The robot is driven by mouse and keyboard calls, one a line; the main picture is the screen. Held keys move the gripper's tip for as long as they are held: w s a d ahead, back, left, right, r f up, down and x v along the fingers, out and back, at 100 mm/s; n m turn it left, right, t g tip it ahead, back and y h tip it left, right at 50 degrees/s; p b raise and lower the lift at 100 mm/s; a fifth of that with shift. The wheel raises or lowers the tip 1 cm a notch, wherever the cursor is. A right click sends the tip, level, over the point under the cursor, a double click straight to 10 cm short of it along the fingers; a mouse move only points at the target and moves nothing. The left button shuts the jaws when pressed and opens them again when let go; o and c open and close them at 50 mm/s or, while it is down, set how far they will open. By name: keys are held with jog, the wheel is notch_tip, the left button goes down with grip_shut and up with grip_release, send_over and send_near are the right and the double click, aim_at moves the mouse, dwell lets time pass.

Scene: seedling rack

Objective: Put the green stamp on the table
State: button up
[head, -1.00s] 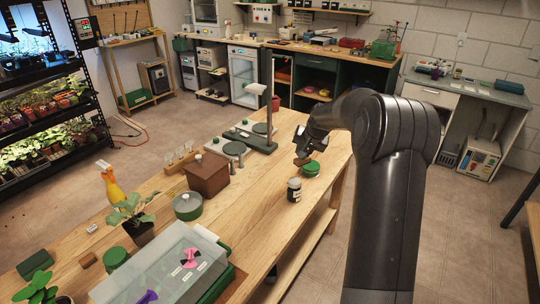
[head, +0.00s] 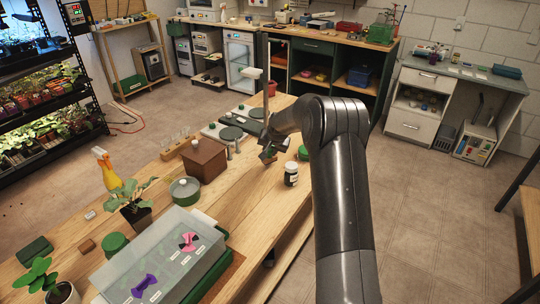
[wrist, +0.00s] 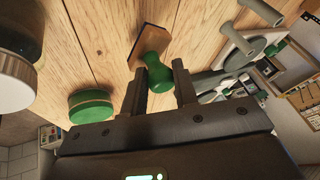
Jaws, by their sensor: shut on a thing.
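The green stamp has a green knob handle (wrist: 155,72) and a flat wooden base (wrist: 150,40). My gripper (wrist: 160,82) is shut on the handle, with one finger on each side. In the head view my gripper (head: 267,151) is low over the bare far part of the wooden table (head: 245,190). The stamp is small and partly hidden there by the fingers. The wrist view shows its base close to the planks; I cannot tell whether it touches them.
A round green tin (head: 303,153) and a dark jar with a white lid (head: 291,174) stand right of my gripper. A brown wooden box (head: 204,160) stands to the left. A scale with a tall post (head: 267,85) stands behind. Bare planks lie in front.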

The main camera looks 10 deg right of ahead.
jog(key=shift+f, duration=1.2)
jog(key=shift+f, duration=0.15)
jog(key=o, duration=1)
